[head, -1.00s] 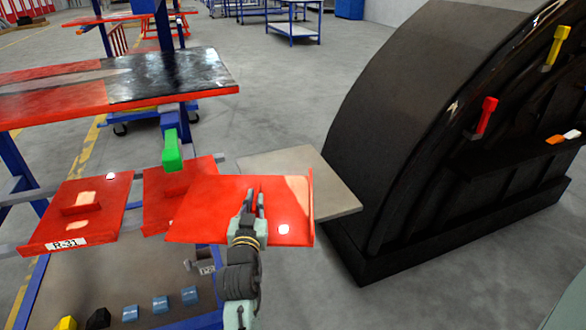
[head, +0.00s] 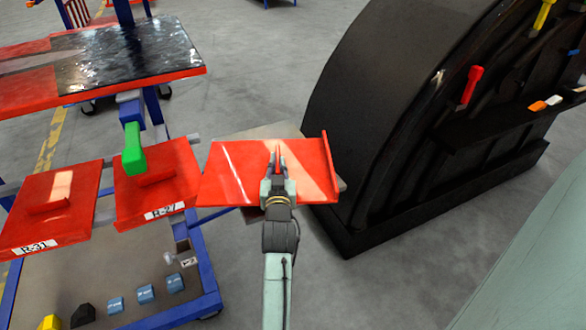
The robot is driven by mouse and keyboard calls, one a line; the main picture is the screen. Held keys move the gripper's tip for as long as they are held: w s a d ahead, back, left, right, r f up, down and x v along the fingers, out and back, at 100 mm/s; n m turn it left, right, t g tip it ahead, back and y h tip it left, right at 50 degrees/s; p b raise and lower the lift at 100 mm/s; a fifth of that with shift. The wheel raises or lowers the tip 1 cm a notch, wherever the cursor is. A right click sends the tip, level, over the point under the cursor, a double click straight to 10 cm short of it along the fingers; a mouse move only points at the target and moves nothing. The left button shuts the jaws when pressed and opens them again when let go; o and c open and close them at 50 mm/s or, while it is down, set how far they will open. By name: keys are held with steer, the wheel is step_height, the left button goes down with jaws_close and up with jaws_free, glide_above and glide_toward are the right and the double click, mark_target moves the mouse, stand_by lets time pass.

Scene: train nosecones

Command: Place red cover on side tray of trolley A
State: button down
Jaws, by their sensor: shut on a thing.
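My gripper (head: 276,163) is shut on a red cover (head: 235,175), a flat panel with a raised lip on its right edge. The cover is held roughly level over a flat grey-beige side tray (head: 262,131), which shows only along the cover's far edge and right corner. I cannot tell whether the cover touches the tray. The blue-framed trolley (head: 208,270) stands to the left. Two other red covers, labelled R-31 (head: 45,212) and R-27 (head: 160,190), lie on its rails, left of the held cover.
A large black curved nosecone (head: 400,110) stands close on the right, with red (head: 470,87) and yellow (head: 544,14) handles. A green block (head: 134,150) sits above R-27. Several small blue blocks (head: 146,293) lie on the trolley's lower shelf.

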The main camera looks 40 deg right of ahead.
mark_target(294, 169)
steer(key=d, duration=0.1)
steer(key=s+d, duration=0.1)
steer(key=d, duration=0.1)
steer(key=shift+s+d, duration=0.1)
steer(key=shift+d, duration=0.2)
steer(key=shift+s+d, duration=0.2)
steer(key=shift+d, duration=0.35)
step_height(294, 169, down, 3)
steer(key=shift+a+r, duration=0.1)
steer(key=shift+w+f, duration=0.1)
steer(key=shift+f, duration=0.3)
steer(key=c, duration=2.2)
jaws_free()
steer(key=shift+f, duration=0.3)
steer(key=o, duration=0.5)
steer(key=shift+r, duration=0.1)
